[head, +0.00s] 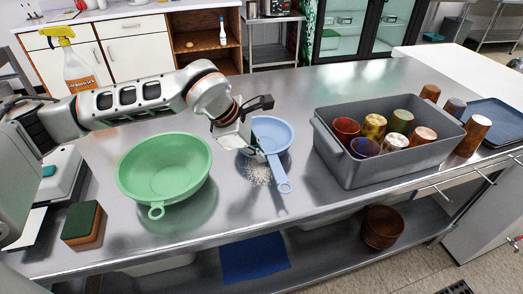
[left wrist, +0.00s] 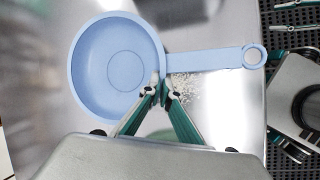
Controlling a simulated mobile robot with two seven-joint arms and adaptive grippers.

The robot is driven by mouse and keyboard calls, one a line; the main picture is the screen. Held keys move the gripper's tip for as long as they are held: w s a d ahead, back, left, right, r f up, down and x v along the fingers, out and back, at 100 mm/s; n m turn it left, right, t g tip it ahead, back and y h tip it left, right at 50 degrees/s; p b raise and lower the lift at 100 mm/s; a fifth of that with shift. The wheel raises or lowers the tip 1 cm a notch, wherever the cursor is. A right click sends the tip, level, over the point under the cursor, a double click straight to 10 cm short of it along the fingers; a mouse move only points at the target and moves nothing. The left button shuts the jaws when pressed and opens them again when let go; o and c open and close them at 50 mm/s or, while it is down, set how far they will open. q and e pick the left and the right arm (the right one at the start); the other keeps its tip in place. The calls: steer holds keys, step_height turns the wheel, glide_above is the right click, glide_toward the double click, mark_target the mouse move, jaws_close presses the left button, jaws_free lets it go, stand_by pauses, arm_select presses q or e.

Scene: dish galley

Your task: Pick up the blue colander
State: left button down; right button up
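The blue colander (head: 270,133) is near the middle of the steel counter, with its handle pointing toward the front edge. It also shows in the left wrist view (left wrist: 108,65), with the handle pointing right. My left gripper (left wrist: 162,84) is at the rim beside the root of the handle. Its fingertips are close together, one inside the bowl and one outside, so it looks shut on the rim. I cannot tell whether the colander is clear of the counter. My right gripper does not show clearly in either view.
White grains (head: 258,175) lie on the counter near the handle. A green colander (head: 165,168) stands left. A grey bin (head: 375,168) with several cups stands right. A sponge (head: 82,222) and a spray bottle (head: 78,72) are at the left.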

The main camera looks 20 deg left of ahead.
arm_select(q)
step_height(320, 180, up, 20)
steer(key=p, duration=0.1)
steer(key=shift+s+f, duration=0.1)
stand_by(0.9)
